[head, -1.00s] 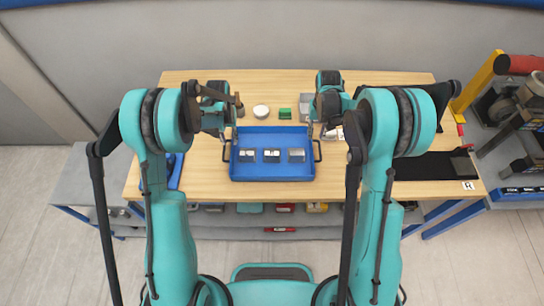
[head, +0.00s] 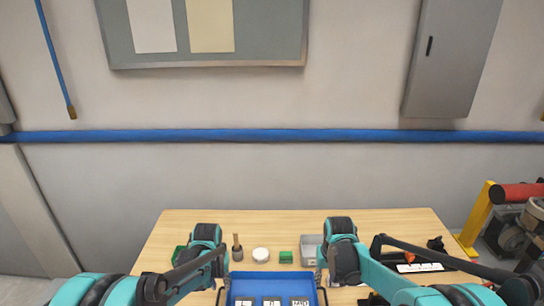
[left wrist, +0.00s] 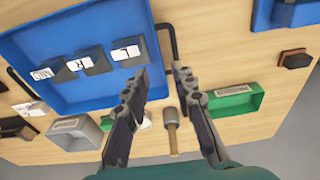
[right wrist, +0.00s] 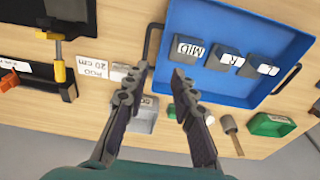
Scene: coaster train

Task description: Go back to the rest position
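A blue tray (head: 234,296) stands on the wooden table, cut off by the bottom of the head view. It holds three grey blocks with white lettered labels; one block (left wrist: 128,50) shows in the left wrist view and another (right wrist: 190,49) in the right wrist view. My left gripper (left wrist: 158,74) is open and empty by a dark tray handle (left wrist: 165,39). My right gripper (right wrist: 160,72) is open and empty by the opposite handle (right wrist: 152,42). Both handles lie just beyond the fingertips; I cannot tell the exact gap. In the head view the fingertips are hard to make out.
Behind the tray stand a white round thing (head: 261,254), a green box (head: 286,257), a grey bin (head: 310,248) and a wooden-handled tool (head: 237,248). A yellow post (head: 477,220) and machinery are at the right. The wall is behind the table.

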